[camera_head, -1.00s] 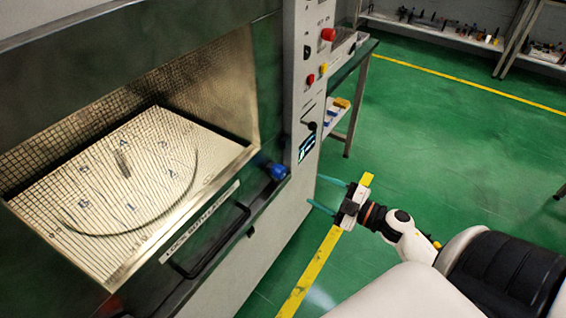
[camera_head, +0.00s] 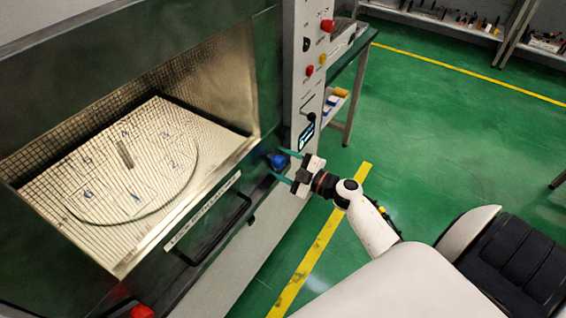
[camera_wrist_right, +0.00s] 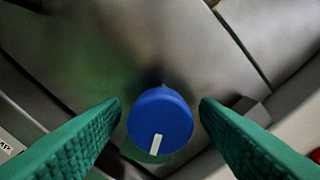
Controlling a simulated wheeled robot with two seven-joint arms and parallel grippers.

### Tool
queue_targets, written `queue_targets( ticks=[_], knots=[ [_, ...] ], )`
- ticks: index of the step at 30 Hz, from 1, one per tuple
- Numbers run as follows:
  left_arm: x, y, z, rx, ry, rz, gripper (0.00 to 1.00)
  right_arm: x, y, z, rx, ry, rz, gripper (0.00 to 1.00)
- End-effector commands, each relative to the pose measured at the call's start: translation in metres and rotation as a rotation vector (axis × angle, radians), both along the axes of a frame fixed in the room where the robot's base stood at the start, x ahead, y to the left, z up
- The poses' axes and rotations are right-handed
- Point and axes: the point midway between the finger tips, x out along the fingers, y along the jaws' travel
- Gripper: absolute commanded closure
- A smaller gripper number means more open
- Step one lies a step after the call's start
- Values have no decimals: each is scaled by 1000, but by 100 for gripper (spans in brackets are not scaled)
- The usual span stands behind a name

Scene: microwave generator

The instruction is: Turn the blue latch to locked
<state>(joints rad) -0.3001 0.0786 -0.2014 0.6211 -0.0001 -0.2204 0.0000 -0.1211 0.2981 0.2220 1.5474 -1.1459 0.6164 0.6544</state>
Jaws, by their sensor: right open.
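The blue latch (camera_head: 277,161) is a round knob on the dark front frame of the microwave generator, at the right end below the chamber opening. In the right wrist view the blue latch (camera_wrist_right: 160,121) shows a white mark pointing toward the bottom of the picture. My right gripper (camera_head: 281,166) is open, with its green fingers reaching to the latch from the right. In the right wrist view its fingers (camera_wrist_right: 160,108) stand on either side of the knob, with a gap on each side. My left gripper is not in view.
A black handle (camera_head: 216,232) and a white label strip (camera_head: 203,212) are on the front left of the latch. A control panel (camera_head: 309,75) with red and yellow buttons rises behind it. A red knob (camera_head: 141,311) shows at the bottom. Green floor (camera_head: 440,130) is clear on the right.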

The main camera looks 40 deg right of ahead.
Motion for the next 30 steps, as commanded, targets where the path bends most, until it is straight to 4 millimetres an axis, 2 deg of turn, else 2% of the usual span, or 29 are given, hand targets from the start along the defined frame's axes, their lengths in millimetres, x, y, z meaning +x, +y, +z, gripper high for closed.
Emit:
queue_targets(
  ticks=[3, 11, 20, 30],
  knots=[
    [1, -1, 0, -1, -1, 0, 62, 0, 0, 0, 0, 0, 0, 46],
    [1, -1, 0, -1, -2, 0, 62, -1, 0, 0, 0, 0, 0, 88],
    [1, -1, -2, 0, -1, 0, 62, -1, 0, -1, -31, -11, 1, 89],
    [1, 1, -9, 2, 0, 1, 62, -1, -1, -2, -229, -92, 1, 89]
  ],
)
